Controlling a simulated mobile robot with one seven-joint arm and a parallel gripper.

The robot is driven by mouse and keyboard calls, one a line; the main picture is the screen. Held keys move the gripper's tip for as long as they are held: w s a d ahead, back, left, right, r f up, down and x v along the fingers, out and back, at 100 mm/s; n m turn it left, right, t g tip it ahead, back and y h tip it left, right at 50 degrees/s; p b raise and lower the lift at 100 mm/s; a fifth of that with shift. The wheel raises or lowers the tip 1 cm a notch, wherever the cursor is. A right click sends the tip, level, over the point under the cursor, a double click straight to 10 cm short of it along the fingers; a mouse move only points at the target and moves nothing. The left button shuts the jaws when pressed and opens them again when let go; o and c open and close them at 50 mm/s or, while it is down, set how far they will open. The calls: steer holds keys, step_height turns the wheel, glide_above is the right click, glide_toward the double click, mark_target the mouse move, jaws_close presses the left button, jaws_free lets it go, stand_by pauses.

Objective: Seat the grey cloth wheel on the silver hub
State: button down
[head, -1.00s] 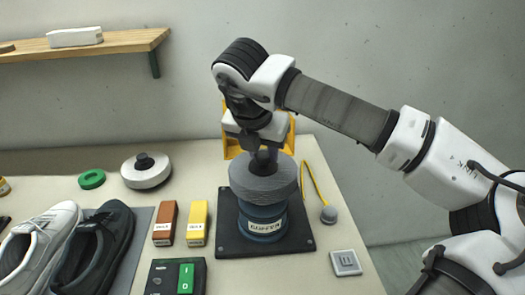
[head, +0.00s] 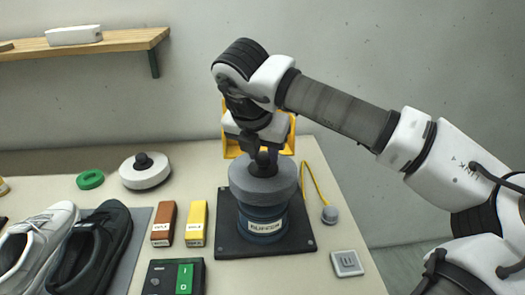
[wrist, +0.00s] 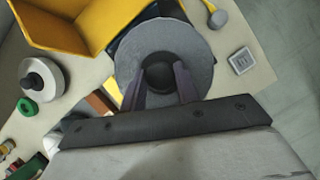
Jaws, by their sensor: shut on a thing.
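The grey cloth wheel (head: 262,184) is a thick disc with a dark knob on top, lying about level over the blue labelled buffer body (head: 262,228). My gripper (head: 264,156) is above it, with its fingers shut on the knob. In the wrist view my gripper (wrist: 161,88) has a finger on each side of the knob, and the grey wheel (wrist: 192,50) spreads round it. The silver hub is hidden under the wheel. I cannot tell whether the wheel rests fully down on it.
A yellow bin (head: 228,140) stands close behind the wheel. A white wheel with a dark knob (head: 146,173), a green ring (head: 90,179), brown (head: 164,224) and yellow (head: 197,223) blocks, and shoes (head: 100,245) lie left. A yellow cord with a grey end (head: 329,214) lies right.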

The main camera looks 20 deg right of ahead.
steer(key=shift+f, duration=0.25)
steer(key=c, duration=1.3)
jaws_free()
steer(key=shift+p+v, duration=1.75)
steer(key=shift+v, duration=3.95)
steer(key=shift+d, duration=0.15)
steer(key=shift+f, duration=0.1)
